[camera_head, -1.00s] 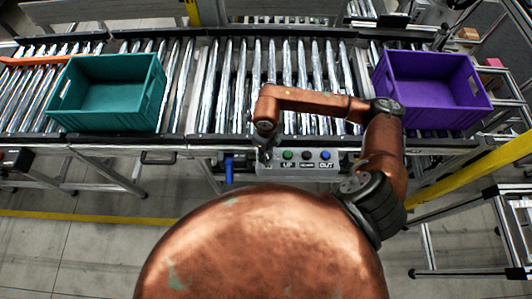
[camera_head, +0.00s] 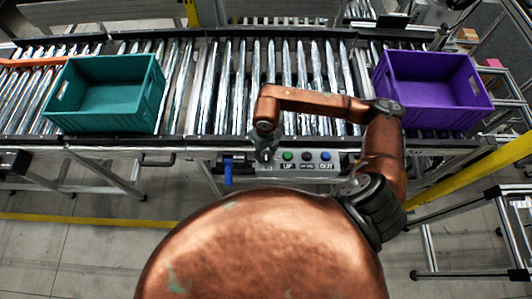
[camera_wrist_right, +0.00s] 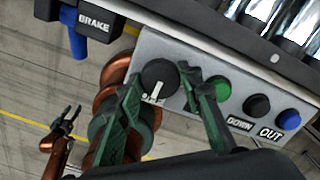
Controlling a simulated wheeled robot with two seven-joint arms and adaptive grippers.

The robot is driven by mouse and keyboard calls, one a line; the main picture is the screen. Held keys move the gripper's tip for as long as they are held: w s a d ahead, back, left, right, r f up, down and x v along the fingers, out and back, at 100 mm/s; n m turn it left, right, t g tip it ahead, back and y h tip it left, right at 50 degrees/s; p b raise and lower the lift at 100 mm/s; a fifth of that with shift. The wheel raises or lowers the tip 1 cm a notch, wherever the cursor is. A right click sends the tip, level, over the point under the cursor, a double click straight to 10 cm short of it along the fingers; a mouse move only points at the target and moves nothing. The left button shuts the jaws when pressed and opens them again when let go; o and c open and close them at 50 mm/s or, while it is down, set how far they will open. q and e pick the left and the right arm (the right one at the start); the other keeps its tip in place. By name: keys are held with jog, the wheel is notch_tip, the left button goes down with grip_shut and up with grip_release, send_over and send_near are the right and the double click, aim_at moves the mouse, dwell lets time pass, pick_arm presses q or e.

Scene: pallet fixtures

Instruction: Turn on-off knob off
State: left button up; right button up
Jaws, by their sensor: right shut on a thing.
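The on-off knob (camera_wrist_right: 160,78) is a round black dial with a white pointer line, on the left end of a grey control panel (camera_head: 300,166). In the right wrist view the pointer slants toward the bottom and its label is partly hidden. My right gripper (camera_wrist_right: 161,80) has its green fingers on either side of the knob, shut on it. In the head view the right gripper (camera_head: 266,150) covers the knob. My left gripper (camera_wrist_right: 66,121) shows small in the right wrist view, fingers apart and empty, away from the panel. I cannot make it out in the head view.
Green (camera_wrist_right: 220,88), black (camera_wrist_right: 257,106) and blue (camera_wrist_right: 289,119) buttons sit right of the knob. A brake box (camera_wrist_right: 93,25) with a blue lever (camera_wrist_right: 77,43) is left of the panel. A teal crate (camera_head: 108,121) and a purple crate (camera_head: 440,117) stand on the roller conveyor.

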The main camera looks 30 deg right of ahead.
aim_at(266, 155)
jog(key=o, duration=1.2)
jog(key=shift+c, duration=0.2)
jog(key=shift+r, duration=0.1)
notch_tip(266, 155, up, 12)
